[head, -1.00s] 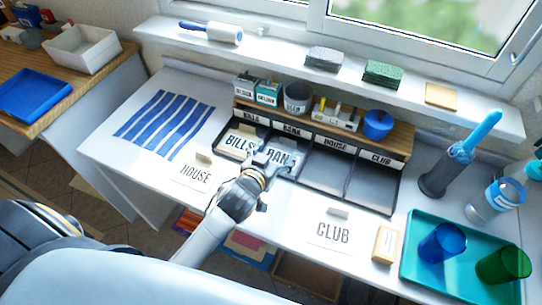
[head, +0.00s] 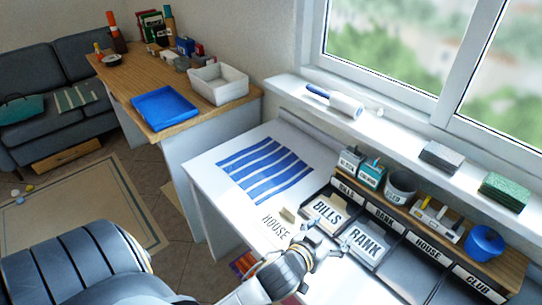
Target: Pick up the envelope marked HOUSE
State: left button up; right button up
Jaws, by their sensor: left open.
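The white envelope marked HOUSE (head: 273,230) lies flat on the white desk, left of the sorter, with a small tan tab at its upper right. Its lower right part is close to my left gripper, and its edge is hard to make out against the desk. My left gripper (head: 322,240) is open and empty, just right of this envelope and in front of the sorter. The envelope marked BILLS (head: 326,210) and the envelope marked BANK (head: 364,244) lie in the first two sorter compartments. My right gripper is out of view.
The sorter's HOUSE compartment (head: 408,268) looks empty. A blue striped mat (head: 264,170) lies on the desk behind the HOUSE envelope. Small containers and a blue pot (head: 484,243) stand on the sorter's top. A wooden side table (head: 125,75) with a blue tray (head: 165,107) stands left.

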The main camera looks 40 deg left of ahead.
aim_at(279, 227)
jog(key=u, duration=1.15)
